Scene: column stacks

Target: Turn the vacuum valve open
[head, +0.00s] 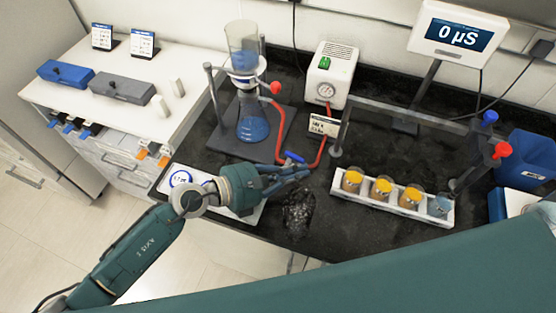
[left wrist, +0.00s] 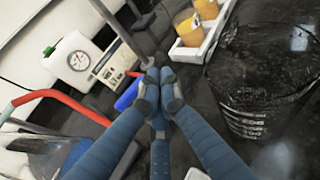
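The vacuum valve (head: 294,157) has a blue lever and sits on the red hose, in front of a small label plate. In the left wrist view the blue lever (left wrist: 127,93) shows just left of my fingertips, partly covered by a finger. My left gripper (head: 303,168) reaches in over the bench front, just below and right of the lever in the head view. In the left wrist view its fingertips (left wrist: 160,84) come together with nothing visible between them. Whether a finger touches the lever I cannot tell. My right gripper is not in view.
The white pump (head: 331,72) with a gauge stands behind the valve. A filter flask (head: 252,122) stands on the left. A white rack (head: 378,206) of several beakers stands on the right.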

